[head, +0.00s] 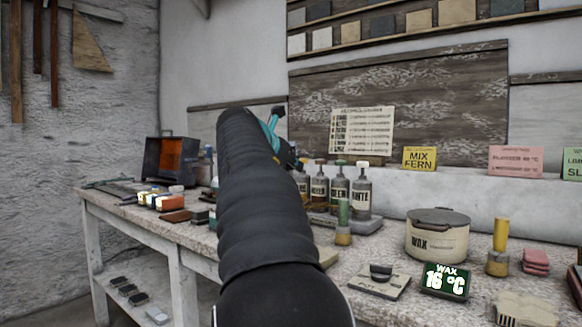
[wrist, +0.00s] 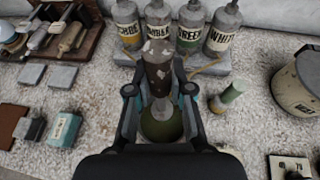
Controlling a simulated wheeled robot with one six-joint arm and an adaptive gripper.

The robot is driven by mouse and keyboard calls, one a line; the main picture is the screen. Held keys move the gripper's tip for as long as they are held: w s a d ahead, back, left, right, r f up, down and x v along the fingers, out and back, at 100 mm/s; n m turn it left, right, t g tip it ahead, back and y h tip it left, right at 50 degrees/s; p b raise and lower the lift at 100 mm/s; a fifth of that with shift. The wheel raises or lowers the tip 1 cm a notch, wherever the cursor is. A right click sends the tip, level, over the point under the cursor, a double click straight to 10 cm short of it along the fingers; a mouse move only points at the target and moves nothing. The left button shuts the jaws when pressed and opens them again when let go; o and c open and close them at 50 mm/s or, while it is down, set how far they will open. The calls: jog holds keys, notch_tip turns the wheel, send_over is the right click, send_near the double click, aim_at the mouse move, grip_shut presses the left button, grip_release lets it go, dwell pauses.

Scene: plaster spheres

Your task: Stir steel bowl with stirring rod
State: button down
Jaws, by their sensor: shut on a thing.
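My gripper (wrist: 160,92) is in the middle of the wrist view, shut on the stirring rod (wrist: 159,76). The rod has a worn brown handle and a paler lower shaft, and it stands roughly upright between the fingers. Its lower end goes down to a round dark green surface, which looks like the contents of the steel bowl (wrist: 160,126). The bowl's sides are mostly hidden by my gripper, and I cannot tell how deep the rod reaches.
Labelled pigment bottles (wrist: 222,30) stand close behind the rod. A teal block (wrist: 63,128) lies to the left.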

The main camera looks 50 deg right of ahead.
jog(key=shift+f+b, duration=1.85)
jog(key=shift+b, duration=0.05)
jog(key=shift+f+b, duration=1.45)
jog(key=shift+f, duration=1)
